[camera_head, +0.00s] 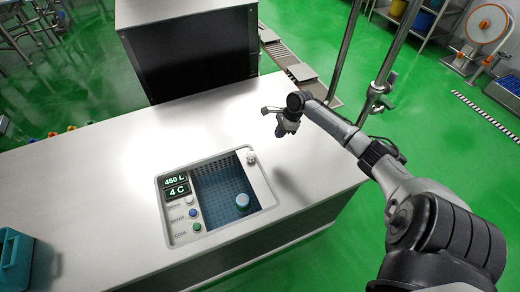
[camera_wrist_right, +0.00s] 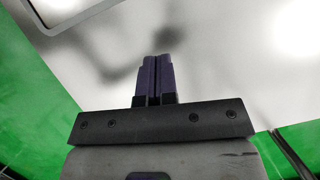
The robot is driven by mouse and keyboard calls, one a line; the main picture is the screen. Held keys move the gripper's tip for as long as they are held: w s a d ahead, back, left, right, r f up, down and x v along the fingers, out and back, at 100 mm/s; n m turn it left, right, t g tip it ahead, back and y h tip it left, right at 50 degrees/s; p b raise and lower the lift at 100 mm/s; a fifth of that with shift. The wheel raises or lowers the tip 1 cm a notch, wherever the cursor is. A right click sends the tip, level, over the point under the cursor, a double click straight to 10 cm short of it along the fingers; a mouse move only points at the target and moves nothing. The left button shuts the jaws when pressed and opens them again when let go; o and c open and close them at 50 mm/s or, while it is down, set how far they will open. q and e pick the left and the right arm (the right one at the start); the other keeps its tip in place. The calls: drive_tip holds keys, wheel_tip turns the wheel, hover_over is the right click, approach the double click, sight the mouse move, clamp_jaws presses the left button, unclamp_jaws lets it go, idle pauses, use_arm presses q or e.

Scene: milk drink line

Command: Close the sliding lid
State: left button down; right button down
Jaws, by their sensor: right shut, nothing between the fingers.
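A tank opening (camera_head: 222,190) is set into the white counter, and its blue gridded inside shows. A small white knob (camera_head: 251,157) stands at the frame's upper right corner; I cannot tell whether it belongs to the lid. No lid panel can be made out across the opening. My right gripper (camera_head: 280,131) is above the counter, beyond and to the right of the opening, apart from the knob. In the right wrist view its dark fingers (camera_wrist_right: 157,62) are together and empty over the white surface. My left gripper is out of view.
A panel with "450 L" and "4 C" displays (camera_head: 176,184) and buttons is left of the opening. A blue-and-white round object (camera_head: 242,201) is inside the tank. A teal crate (camera_head: 14,262) stands at the left. A dark cabinet (camera_head: 195,58) stands behind. The counter around the opening is clear.

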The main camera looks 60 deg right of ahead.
drive_tip(key=b+x, duration=0.4)
drive_tip(key=x, duration=0.6)
drive_tip(key=shift+f, duration=0.1)
drive_tip(key=shift+w+a+b, duration=0.4)
drive_tip(key=shift+w+a, duration=0.6)
drive_tip(key=shift+w, duration=0.1)
drive_tip(key=shift+w+a, duration=0.35)
drive_tip(key=shift+a, duration=0.1)
